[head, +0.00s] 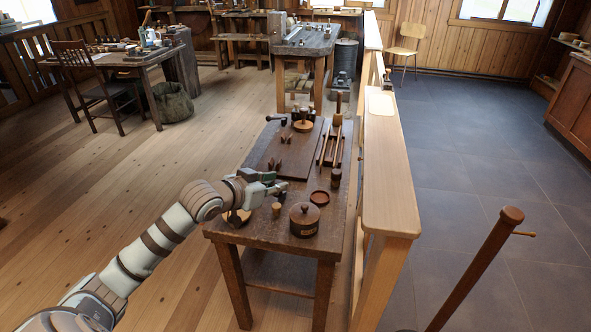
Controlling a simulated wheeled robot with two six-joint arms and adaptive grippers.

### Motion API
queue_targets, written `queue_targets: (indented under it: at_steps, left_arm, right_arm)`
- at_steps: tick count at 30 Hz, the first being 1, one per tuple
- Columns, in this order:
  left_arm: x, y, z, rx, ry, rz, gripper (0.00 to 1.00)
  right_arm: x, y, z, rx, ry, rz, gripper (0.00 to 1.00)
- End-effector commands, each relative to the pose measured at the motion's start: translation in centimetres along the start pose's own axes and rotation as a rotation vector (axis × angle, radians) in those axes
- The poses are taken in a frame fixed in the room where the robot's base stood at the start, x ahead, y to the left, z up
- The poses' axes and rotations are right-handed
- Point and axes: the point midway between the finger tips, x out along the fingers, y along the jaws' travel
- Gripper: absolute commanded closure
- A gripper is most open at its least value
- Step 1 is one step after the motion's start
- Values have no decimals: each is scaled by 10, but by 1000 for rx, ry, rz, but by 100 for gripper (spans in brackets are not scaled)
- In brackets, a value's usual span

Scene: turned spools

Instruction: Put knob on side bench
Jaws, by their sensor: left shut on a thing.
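My left gripper (270,183) reaches over the near left part of a dark wooden bench (265,232). It is shut on a small dark piece (282,187), which looks like the knob; the fingers hide much of it. I cannot tell whether the piece touches the bench top. A round lidded box (304,220) with a small top handle stands to the right of and nearer than the gripper. A small light wooden peg (276,208) stands just below the gripper in the picture. My right gripper is not in view.
A small round dish (319,197) and a dark cylinder (336,178) stand on the bench's right side. Boards with tools lie farther back. A pale wooden ledge (390,190) runs along the bench's right. A dark post (475,270) rises at lower right.

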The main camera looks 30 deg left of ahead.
Motion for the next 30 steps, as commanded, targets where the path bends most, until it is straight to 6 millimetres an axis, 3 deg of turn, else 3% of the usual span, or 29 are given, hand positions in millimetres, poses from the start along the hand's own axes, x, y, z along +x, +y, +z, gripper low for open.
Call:
queue_targets:
  at_steps: [3,7,18,30]
  left_arm:
    - [12,-31,-12,-73,2,-145,89]
    - [18,-47,-9,-107,-4,-220,89]
    - [73,-47,108,-107,-8,-225,89]
    - [100,-46,164,-104,-5,-224,89]
  right_arm:
    - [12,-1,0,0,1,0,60]
    - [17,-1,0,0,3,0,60]
    - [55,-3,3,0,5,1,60]
    - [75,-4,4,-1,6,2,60]
